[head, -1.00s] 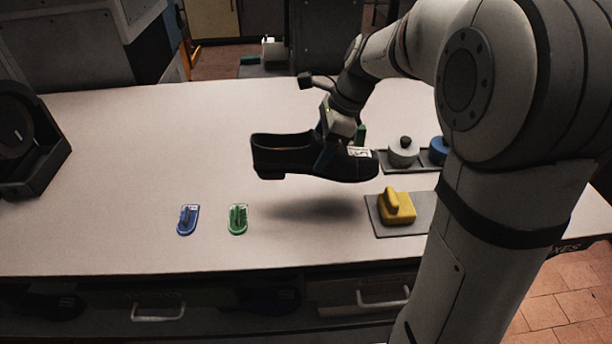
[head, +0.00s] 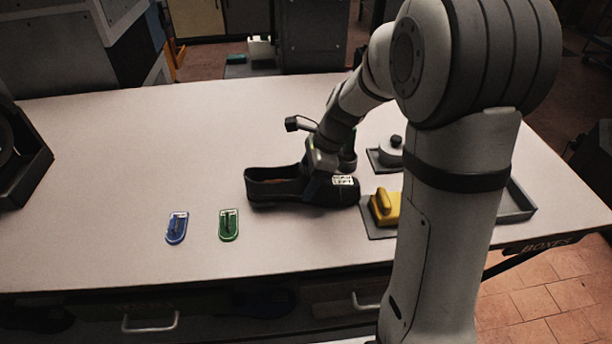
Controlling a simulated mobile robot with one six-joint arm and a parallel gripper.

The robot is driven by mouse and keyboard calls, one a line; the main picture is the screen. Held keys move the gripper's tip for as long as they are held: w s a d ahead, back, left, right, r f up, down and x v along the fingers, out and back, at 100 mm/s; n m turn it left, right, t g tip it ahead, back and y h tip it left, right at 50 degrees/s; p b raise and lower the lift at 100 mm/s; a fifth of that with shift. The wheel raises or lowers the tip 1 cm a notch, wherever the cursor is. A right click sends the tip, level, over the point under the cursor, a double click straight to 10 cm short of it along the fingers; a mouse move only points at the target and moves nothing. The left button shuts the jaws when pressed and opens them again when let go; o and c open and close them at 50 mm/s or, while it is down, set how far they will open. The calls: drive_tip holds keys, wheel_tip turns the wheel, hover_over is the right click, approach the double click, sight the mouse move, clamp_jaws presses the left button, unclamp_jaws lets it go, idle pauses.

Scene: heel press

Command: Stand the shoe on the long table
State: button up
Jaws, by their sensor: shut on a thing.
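The black shoe (head: 275,188) is upright with its sole level, heel to the left and toe to the right, and a white label on its toe end. Its sole appears to be at the surface of the long table (head: 120,130); I cannot tell whether it bears its full weight. My gripper (head: 318,180) is shut on the shoe around its middle, coming from above and behind. One finger shows on the near side; the far finger is hidden behind the shoe.
Blue (head: 177,227) and green (head: 228,224) tags lie in front. A black holder (head: 22,165) stands far left. The table's left middle is clear.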

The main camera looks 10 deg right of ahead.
drive_tip(key=shift+r, duration=0.1)
drive_tip(key=shift+f, duration=0.5)
drive_tip(key=o, duration=1.3)
drive_tip(key=v, duration=1.2)
drive_tip(key=s+d+n+t+h, duration=0.1)
drive_tip(key=s+n, duration=0.5)
drive_tip(key=s+d+n+t+h, duration=0.1)
drive_tip(key=s+n+h, duration=0.1)
drive_tip(key=s+n, duration=0.4)
drive_tip(key=s+d+f+n+t+h, duration=0.1)
drive_tip(key=s+n, duration=0.5)
drive_tip(key=s, duration=0.1)
drive_tip(key=shift+s+d+h, duration=0.25)
drive_tip(key=shift+h, duration=0.05)
